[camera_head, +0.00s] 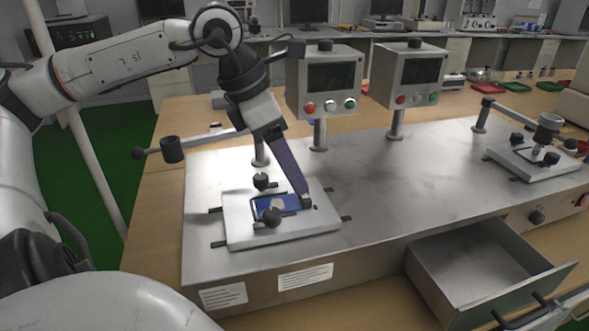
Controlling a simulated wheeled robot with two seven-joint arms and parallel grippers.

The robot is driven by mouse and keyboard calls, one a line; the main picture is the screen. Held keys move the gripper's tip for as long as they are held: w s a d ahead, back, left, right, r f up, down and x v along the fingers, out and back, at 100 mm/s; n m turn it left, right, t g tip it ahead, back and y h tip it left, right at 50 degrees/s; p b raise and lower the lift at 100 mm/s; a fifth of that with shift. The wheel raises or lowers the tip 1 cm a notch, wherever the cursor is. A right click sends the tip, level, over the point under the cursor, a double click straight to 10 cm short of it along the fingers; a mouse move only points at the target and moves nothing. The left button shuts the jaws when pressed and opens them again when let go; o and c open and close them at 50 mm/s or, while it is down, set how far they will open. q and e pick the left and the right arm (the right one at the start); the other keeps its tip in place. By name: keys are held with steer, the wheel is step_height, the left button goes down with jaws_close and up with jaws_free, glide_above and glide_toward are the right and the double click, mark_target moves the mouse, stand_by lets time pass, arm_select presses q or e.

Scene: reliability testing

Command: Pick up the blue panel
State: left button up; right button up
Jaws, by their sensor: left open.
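The blue panel (266,205) lies in the recess of a pale metal fixture plate (240,229) on the left part of the steel bench. A black knob stands behind it and another in front, the front one hiding part of its edge. My left gripper (305,203) comes down from above with its long dark fingers, the tips at the right end of the panel, close over the fixture. The fingers overlap in this view, and whether they touch the panel cannot be told. The gripper is open. My right gripper is not in view.
Two control boxes (325,82) (408,76) on posts stand behind the fixture. A second fixture (537,161) is at the right. An open drawer (480,265) juts out at the front right. The steel top (400,185) between the fixtures is clear.

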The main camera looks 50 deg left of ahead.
arm_select(q)
steer(key=x, duration=0.4)
steer(key=shift+s+f, duration=0.15)
steer(key=shift+x, duration=0.75)
steer(key=c, duration=1.1)
step_height(320, 180, up, 10)
steer(key=shift+r+p, duration=0.1)
steer(key=shift+p, duration=0.3)
steer(key=shift+f, duration=0.2)
steer(key=b, duration=0.6)
glide_above(296, 201)
steer(key=shift+w+d+f, duration=0.1)
steer(key=shift+w+f, duration=0.1)
steer(key=shift+f, duration=1.5)
steer(key=shift+w+d+f, duration=0.1)
steer(key=shift+w+f, duration=0.05)
steer(key=shift+f, duration=1.55)
